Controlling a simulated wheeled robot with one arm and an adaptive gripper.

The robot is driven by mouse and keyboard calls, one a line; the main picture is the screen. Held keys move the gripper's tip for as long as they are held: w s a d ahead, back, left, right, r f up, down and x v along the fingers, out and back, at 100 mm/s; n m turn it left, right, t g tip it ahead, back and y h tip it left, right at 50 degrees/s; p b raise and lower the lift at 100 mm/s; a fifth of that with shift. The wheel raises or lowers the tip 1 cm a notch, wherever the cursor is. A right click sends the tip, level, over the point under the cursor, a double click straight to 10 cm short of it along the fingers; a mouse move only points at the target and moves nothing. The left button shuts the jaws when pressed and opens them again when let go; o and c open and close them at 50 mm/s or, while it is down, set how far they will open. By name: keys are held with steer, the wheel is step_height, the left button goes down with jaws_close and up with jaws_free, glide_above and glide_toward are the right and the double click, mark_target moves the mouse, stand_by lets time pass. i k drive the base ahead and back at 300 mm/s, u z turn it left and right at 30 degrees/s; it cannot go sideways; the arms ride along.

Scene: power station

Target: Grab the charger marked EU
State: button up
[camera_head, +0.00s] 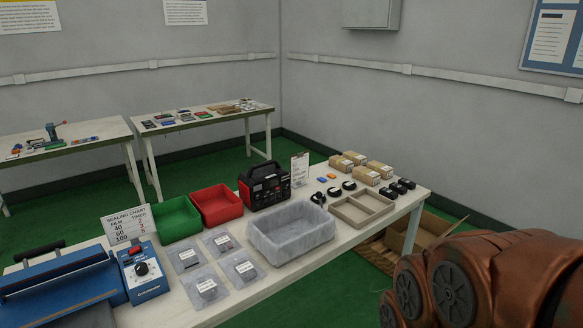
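Several small black blocks (398,188), which could be chargers, sit in a row near the right end of the long white table. Several black rounded items (334,192), perhaps coiled cables or plugs, lie left of them, behind the beige divided tray (342,215). No EU mark is readable on any of them at this size, so I cannot tell which one is the EU charger. My gripper is not in view. Only copper-coloured links of my arm show at the lower right, in front of the table's right end.
The table (225,298) also holds a lined clear bin (262,250), red bin (217,212), green bin (177,227), black power unit (265,187), bagged items (207,288), blue sealer (60,285) and brown boxes (366,176). An open cardboard box (432,228) is on the floor beyond.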

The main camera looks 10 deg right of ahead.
mark_target(389, 194)
steer(key=u, duration=0.05)
steer(key=k, duration=0.5)
steer(key=z, duration=0.95)
steer(key=i, duration=2.2)
steer(key=u, duration=0.4)
